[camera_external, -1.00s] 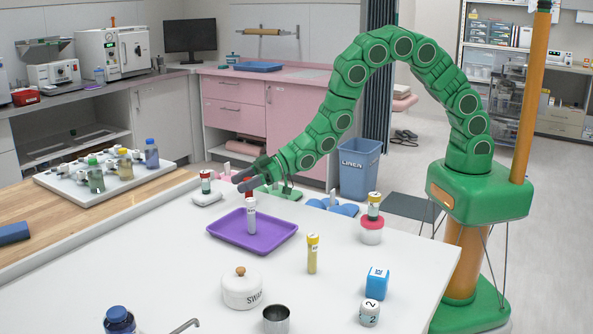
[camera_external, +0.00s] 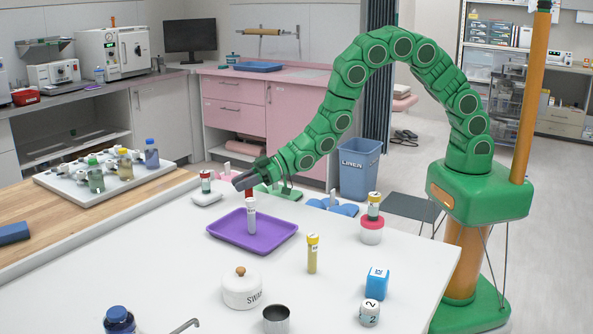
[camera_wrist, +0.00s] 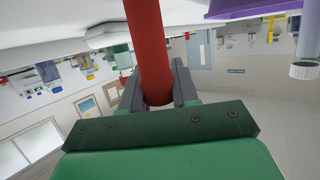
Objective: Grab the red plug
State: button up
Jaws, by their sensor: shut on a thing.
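My gripper (camera_external: 244,183) is low over the far part of the white table, beside the purple tray (camera_external: 277,245). Its fingers (camera_wrist: 157,85) are shut on the red plug (camera_wrist: 148,40), a plain red cylinder running up out of the wrist view. Only a small red patch of the plug (camera_external: 249,194) shows under the fingertips in the external view; the rest is hidden. A white-labelled tube (camera_external: 252,220) stands upright on the tray, just in front of the gripper.
Another tube (camera_external: 374,205) stands on a pink-and-white pot. A yellow-capped tube (camera_external: 312,256), a white swab jar (camera_external: 241,290) and a metal cup (camera_external: 276,320) stand nearer. Clear table lies between them.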

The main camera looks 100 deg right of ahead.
jog(key=shift+r, duration=0.5)
jog(key=s+r, duration=1.2)
jog(key=s, duration=0.2)
